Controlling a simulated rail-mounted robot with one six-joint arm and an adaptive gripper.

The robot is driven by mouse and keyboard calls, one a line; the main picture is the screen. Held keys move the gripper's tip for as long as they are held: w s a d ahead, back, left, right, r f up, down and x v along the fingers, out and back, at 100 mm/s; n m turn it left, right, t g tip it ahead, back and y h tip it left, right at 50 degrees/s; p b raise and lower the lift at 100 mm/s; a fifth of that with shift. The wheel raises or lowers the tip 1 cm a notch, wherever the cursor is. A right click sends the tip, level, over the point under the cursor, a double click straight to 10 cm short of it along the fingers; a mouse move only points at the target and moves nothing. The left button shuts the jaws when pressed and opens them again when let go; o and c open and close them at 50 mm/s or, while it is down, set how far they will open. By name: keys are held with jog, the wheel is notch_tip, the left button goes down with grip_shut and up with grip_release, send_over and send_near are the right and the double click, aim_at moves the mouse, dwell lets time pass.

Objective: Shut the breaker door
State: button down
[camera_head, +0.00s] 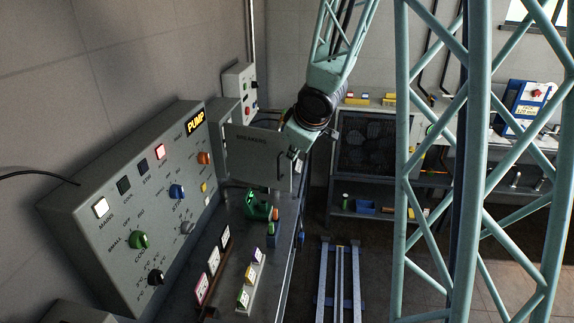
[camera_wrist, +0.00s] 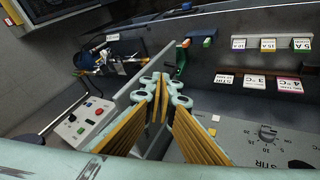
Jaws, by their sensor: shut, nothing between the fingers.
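The breaker door (camera_head: 252,150) is a flat grey panel lettered "BREAKERS". It stands open, swung out from the grey breaker box (camera_head: 224,112) on the left wall. A dark handle (camera_head: 283,168) is near its right edge. My gripper is at the door's free right side in the head view, its fingers mostly hidden there. In the wrist view my gripper (camera_wrist: 163,82) has its fingertips together, with nothing between them. A grey panel edge, seemingly the door (camera_wrist: 131,98), is close beside the fingers; I cannot tell if they touch.
The sloping pump panel (camera_head: 140,205) with knobs and lit buttons is at left. A ledge below holds a green object (camera_head: 257,204) and several small label cards (camera_head: 243,297). A shelf unit (camera_head: 375,150) stands at the back. Floor rails (camera_head: 338,285) lie at centre.

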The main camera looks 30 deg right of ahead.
jog(key=shift+f, duration=0.1)
jog(key=b, duration=0.6)
send_near(285, 168)
jog(key=shift+x, duration=2.75)
jog(key=shift+d+p, duration=0.1)
jog(key=shift+p, duration=0.7)
